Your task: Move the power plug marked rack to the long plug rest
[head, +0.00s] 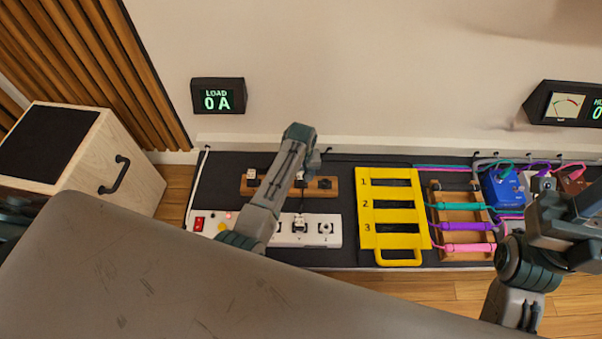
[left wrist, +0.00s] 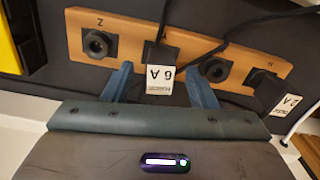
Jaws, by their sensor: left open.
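The long wooden plug rest (head: 325,187) lies on the dark bench top behind a white power strip (head: 283,240). In the left wrist view the rest (left wrist: 130,38) holds a black plug (left wrist: 153,55) with a white label marked 6 A. The small word on that label is not readable. Another black plug (left wrist: 266,90), labelled 2 A, sits at the rest's right end. My left gripper (left wrist: 160,70) is open, its fingers on either side of the 6 A plug. The strip carries another plug (head: 300,222), whose label I cannot read. My right arm shows at the right; its fingers are unclear.
A yellow numbered frame (head: 394,257) stands right of the strip, with a wooden holder (head: 460,252) of coloured leads beyond it. Black cables (left wrist: 222,45) cross the rest. The wall rises just behind the bench. A load display (head: 217,96) reads 0 A.

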